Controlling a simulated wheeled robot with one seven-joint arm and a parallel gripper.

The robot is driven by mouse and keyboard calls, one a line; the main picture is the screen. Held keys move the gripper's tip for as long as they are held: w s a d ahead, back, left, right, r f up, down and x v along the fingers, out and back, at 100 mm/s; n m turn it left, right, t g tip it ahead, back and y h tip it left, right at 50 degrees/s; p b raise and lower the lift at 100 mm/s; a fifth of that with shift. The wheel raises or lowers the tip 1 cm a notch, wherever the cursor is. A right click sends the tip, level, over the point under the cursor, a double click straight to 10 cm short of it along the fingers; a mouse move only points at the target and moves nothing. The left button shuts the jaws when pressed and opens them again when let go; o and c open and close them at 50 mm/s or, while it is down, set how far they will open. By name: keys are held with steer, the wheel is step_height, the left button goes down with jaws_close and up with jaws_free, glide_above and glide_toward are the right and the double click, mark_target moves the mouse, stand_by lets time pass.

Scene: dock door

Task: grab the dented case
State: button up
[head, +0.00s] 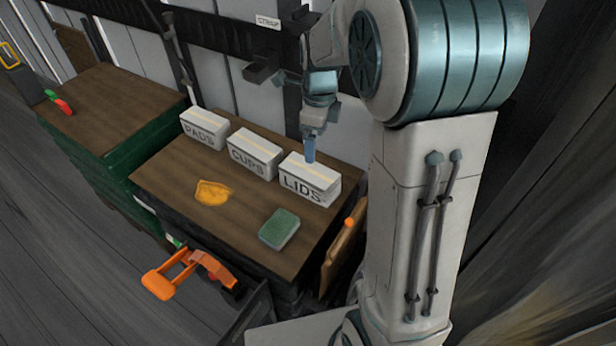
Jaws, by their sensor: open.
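Three pale cases with lettering stand in a row on the brown tabletop: PADS (204,130), CUPS (253,156) and LIDS (308,181). I cannot make out a clear dent on any of them at this size. My gripper (310,154) points down at the back edge of the LIDS case, in front of the wall. Its blue fingertip overlaps the top of that case in the picture, and I cannot tell whether it touches. The gripper is open and holds nothing that I see.
A yellow-orange patch (213,193) and a green sponge-like block (279,229) lie on the table in front of the cases. An orange-handled tool (190,270) juts out at the front edge. A green-sided bench (105,165) stands left. Dark rails run along the wall.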

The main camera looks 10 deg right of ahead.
mark_target(310, 170)
steer(key=f+m, duration=0.1)
steer(key=f, duration=0.2)
steer(key=w+f+m, duration=0.1)
steer(key=f, duration=0.3)
steer(key=w+f+m+b, duration=0.1)
steer(key=f, duration=0.3)
steer(key=shift+w+f, duration=0.1)
steer(key=shift+w, duration=0.15)
steer(key=shift+s+a+f, duration=0.1)
steer(key=shift+a+f, duration=0.15)
steer(key=shift+f, duration=1.1)
steer(key=shift+a+f, duration=0.2)
steer(key=shift+f, duration=1.15)
steer(key=shift+r, duration=0.1)
steer(key=c, duration=1.6)
